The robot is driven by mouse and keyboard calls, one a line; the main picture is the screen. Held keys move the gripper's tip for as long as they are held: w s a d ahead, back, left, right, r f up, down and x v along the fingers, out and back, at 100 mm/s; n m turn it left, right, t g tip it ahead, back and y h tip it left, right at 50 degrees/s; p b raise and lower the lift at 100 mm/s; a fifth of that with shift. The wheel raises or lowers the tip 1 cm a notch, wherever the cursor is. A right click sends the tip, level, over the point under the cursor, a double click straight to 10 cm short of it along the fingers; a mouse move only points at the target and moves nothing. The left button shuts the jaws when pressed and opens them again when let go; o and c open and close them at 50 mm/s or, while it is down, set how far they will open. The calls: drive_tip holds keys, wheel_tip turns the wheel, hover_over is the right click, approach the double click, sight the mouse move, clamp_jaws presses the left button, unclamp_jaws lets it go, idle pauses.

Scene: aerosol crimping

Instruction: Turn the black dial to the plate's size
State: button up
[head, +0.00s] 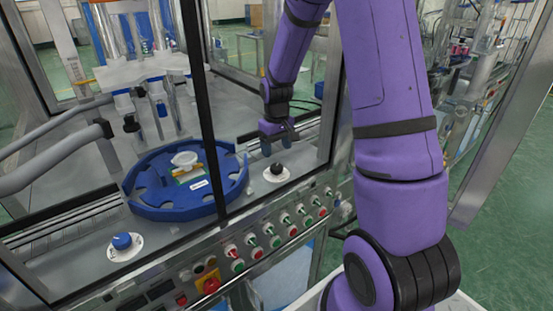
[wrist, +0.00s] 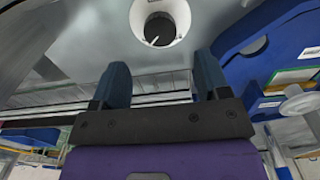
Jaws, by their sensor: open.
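The black dial (head: 276,169) sits on a round white scale on the machine's deck, right of the blue turntable. In the wrist view the dial (wrist: 160,29) shows at the top with a white pointer line aimed down and left; scale markings are too small to read. My gripper (head: 279,143) is just behind and above the dial, apart from it. In the wrist view my gripper (wrist: 160,80) has its two blue fingers spread with nothing between them. The plate (head: 199,184) appears to be the white-labelled one on the blue turntable (head: 150,207); its size text is unreadable.
A blue dial (head: 122,241) on a white scale stands at the front left. A row of red and green buttons (head: 268,229) and a red emergency stop (head: 209,285) line the front panel.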

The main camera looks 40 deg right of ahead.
sight(276, 166)
drive_tip(key=shift+r, duration=1.95)
